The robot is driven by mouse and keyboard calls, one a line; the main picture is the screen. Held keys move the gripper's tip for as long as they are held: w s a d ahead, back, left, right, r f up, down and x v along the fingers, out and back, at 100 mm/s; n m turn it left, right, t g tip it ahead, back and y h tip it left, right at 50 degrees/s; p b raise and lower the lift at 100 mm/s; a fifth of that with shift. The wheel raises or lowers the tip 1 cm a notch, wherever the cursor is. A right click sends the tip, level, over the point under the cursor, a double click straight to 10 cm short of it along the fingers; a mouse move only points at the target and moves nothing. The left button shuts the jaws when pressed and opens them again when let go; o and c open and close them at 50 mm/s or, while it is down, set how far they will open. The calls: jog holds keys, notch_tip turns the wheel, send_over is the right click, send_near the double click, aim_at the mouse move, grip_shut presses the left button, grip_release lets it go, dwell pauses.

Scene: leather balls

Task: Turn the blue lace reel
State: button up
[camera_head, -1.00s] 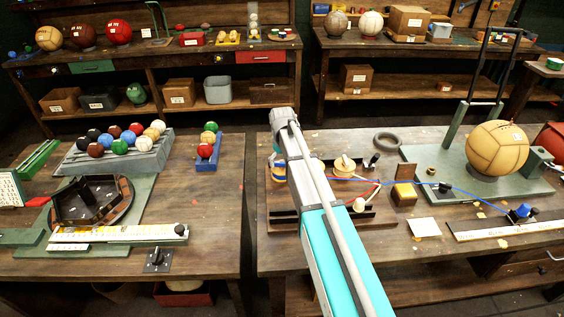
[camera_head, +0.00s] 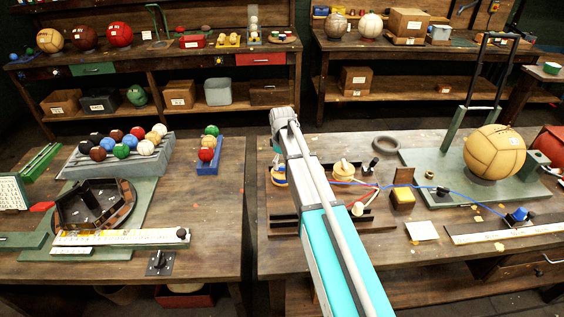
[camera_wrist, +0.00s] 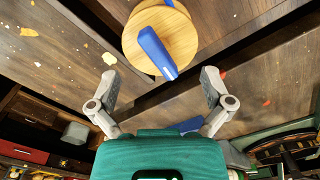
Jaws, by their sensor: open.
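The blue lace reel (camera_wrist: 183,30) shows in the wrist view as a round wooden disc with a blue bar handle (camera_wrist: 153,48) across its top. It is at the upper middle, cut off by the frame's top edge. My gripper (camera_wrist: 160,84) is open and empty. Its two fingers are spread either side of the handle's lower end, with gaps on both sides. In the head view, a blue and yellow round piece (camera_head: 279,177) shows beside my arm, which partly hides it; I cannot tell whether it is this reel.
A blue lace (camera_head: 465,196) runs right across the table to a blue piece (camera_head: 519,215).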

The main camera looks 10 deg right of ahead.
aim_at(283, 168)
jog(key=shift+r+p, duration=5.6)
jog(key=shift+r, duration=0.35)
jog(key=s+f+m+b, duration=0.3)
jog(key=s+f+b, duration=0.2)
jog(key=s, duration=0.3)
jog(key=s+d+f+m+b, duration=0.1)
jog(key=s+f+m+b, duration=0.2)
jog(key=s, duration=0.6)
jog(key=s+f+m+b, duration=0.3)
jog(key=s+f+b, duration=0.4)
jog(key=s, duration=0.1)
jog(key=shift+s+d+f+m, duration=0.2)
jog(key=shift+d+f+m, duration=0.05)
jog(key=shift+m, duration=0.05)
jog(key=shift+c, duration=0.3)
